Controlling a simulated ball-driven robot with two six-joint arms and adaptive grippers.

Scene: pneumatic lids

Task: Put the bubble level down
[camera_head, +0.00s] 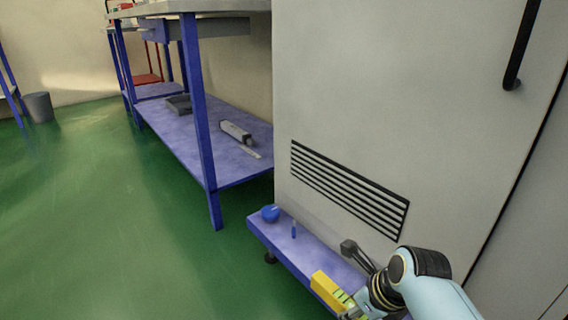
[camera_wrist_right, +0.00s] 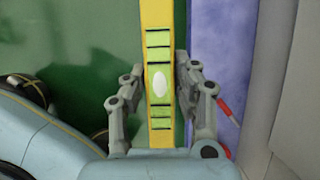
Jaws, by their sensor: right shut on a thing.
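The bubble level is a yellow bar with green panels and dark lines; it shows at the lower right of the head view (camera_head: 328,290). In the right wrist view the bubble level (camera_wrist_right: 158,50) runs upright through the middle, with a pale oval on it. My right gripper (camera_wrist_right: 160,84) is shut on it, one finger on each side. In the head view my right gripper (camera_head: 352,302) is partly hidden by its own wrist. The level appears over the green floor, beside the purple bench's edge; its height is unclear. My left gripper is not in view.
The low purple bench (camera_head: 275,238) runs along a grey cabinet (camera_head: 400,110). A blue round object (camera_head: 270,213) and a small blue item (camera_head: 294,229) are at its far end. A dark grey hammer-like thing (camera_head: 352,250) is near my right gripper. A red item (camera_wrist_right: 229,112) lies beside it.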

